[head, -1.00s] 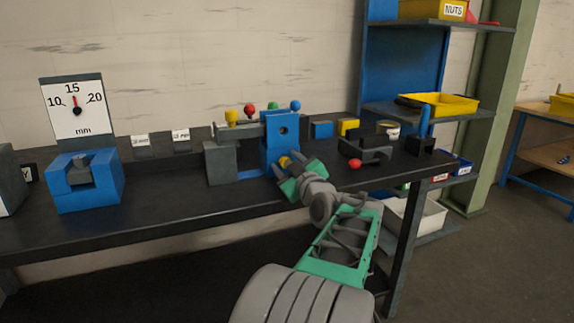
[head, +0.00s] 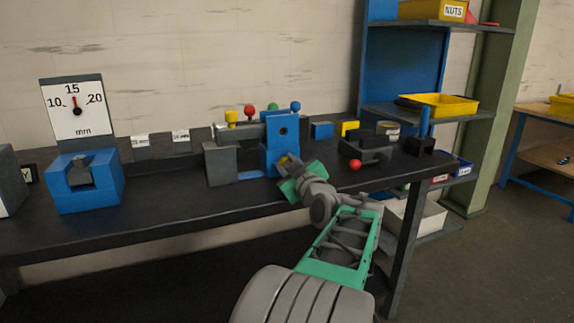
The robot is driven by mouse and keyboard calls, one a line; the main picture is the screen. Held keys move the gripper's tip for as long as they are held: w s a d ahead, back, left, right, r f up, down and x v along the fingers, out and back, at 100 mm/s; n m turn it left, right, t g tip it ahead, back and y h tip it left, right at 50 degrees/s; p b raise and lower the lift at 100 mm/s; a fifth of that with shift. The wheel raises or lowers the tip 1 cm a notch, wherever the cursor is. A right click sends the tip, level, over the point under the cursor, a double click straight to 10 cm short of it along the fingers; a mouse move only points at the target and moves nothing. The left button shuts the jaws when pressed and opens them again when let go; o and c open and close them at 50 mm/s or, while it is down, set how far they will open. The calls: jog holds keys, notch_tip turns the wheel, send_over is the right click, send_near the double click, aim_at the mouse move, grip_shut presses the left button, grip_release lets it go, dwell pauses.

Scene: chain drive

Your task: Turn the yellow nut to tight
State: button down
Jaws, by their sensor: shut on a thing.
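The yellow nut (head: 283,159) sits low on the front of the upright blue block (head: 283,130) of the chain drive fixture. My gripper (head: 286,166) reaches it from the front right and is shut on it. The nut's turn angle and any tightness mark cannot be made out.
Yellow, red, green and blue knobs (head: 232,116) stand along the top of the fixture. A grey block (head: 220,163) is left of it. A dark clamp with a red ball (head: 355,165) lies to the right. A gauge (head: 75,106) stands far left above a blue block (head: 85,182).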

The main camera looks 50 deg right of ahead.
jog(key=m, duration=0.3)
jog(key=m+p, duration=0.1)
jog(key=m, duration=0.1)
jog(key=shift+s+d+r+m, duration=0.1)
jog(key=shift+d+m, duration=0.05)
jog(key=shift+m, duration=0.25)
jog(key=m+p, duration=0.2)
jog(key=m, duration=0.2)
jog(key=shift+d+m, duration=0.15)
jog(key=shift+m, duration=0.25)
jog(key=shift+f, duration=0.2)
jog(key=c, duration=1.1)
grip_release()
jog(key=shift+r, duration=0.1)
jog(key=shift+s, duration=0.1)
jog(key=v, duration=0.7)
jog(key=shift+s+a+p, duration=0.2)
jog(key=shift+s+p, duration=0.15)
